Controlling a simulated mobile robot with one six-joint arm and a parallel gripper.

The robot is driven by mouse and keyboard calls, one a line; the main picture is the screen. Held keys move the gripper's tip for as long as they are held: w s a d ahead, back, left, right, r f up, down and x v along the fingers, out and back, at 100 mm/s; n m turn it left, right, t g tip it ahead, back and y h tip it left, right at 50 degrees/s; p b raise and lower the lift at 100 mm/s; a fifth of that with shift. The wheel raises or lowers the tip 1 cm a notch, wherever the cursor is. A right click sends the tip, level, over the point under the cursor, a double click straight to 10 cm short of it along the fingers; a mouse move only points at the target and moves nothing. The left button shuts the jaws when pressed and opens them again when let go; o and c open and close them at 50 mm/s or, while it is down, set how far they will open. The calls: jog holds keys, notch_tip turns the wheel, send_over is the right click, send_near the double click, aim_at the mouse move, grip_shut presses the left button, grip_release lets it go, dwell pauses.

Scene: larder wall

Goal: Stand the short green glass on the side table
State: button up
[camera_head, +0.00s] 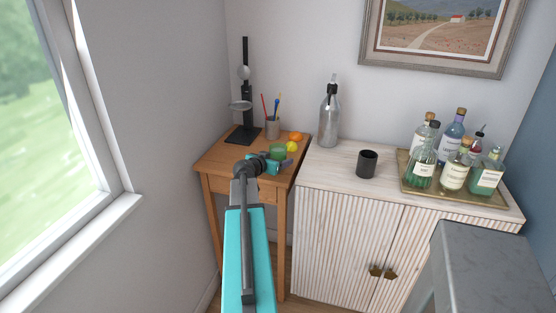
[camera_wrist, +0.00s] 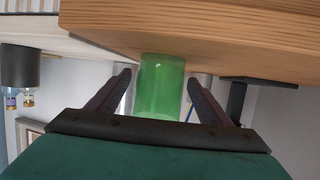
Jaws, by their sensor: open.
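The short green glass (camera_head: 278,152) stands upright on the wooden side table (camera_head: 215,158), near its right side. My gripper (camera_head: 266,164) is at the table, just in front of the glass. In the wrist view, which is upside down, the green glass (camera_wrist: 160,85) lies between the two dark fingers of my gripper (camera_wrist: 159,78). The fingers are spread, with a gap on each side of the glass. The glass's base meets the wooden tabletop (camera_wrist: 230,28) at the top of that view.
On the adjoining white cabinet (camera_head: 320,165) are a siphon bottle (camera_head: 329,122), a black cup (camera_head: 367,165) and a bottle tray (camera_head: 470,193). The table's front left is clear.

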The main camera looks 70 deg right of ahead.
jog(key=b+v, duration=0.2)
jog(key=v, duration=0.9)
jog(key=shift+a, duration=0.25)
dwell(0.6)
jog(key=w+a+f+n+t+y, duration=0.1)
jog(key=w+a+f+n+y, duration=0.3)
jog(key=a+f, duration=0.65)
jog(key=w+a+f+n+y, duration=0.1)
jog(key=w+a+f+n, duration=0.1)
jog(key=w+a+f, duration=0.7)
jog(key=w+a+f+n+t+y, duration=0.1)
jog(key=w+a+f+n+y, duration=0.2)
jog(key=a+f, duration=0.95)
jog(key=s+a+f+n+g+y, duration=0.1)
jog(key=s+a+f+n+y, duration=0.15)
jog(key=a+f, duration=0.65)
jog(key=s+a+f+n+g+y, duration=0.1)
jog(key=s+a+f+n, duration=0.15)
jog(key=a+f, duration=0.6)
jog(key=s+a+f+n+g+y, duration=0.1)
jog(key=s+a+f+n, duration=0.1)
jog(key=s+a, duration=0.4)
jog(key=s+a+f+n+g+y, duration=0.1)
jog(key=s+a+f+n+g, duration=0.1)
jog(key=s+a, duration=0.5)
jog(key=a+n, duration=0.1)
jog(key=a, duration=0.4)
jog(key=shift+a+f+n, duration=0.15)
jog(key=shift+a+n, duration=0.15)
jog(key=shift+a, duration=0.05)
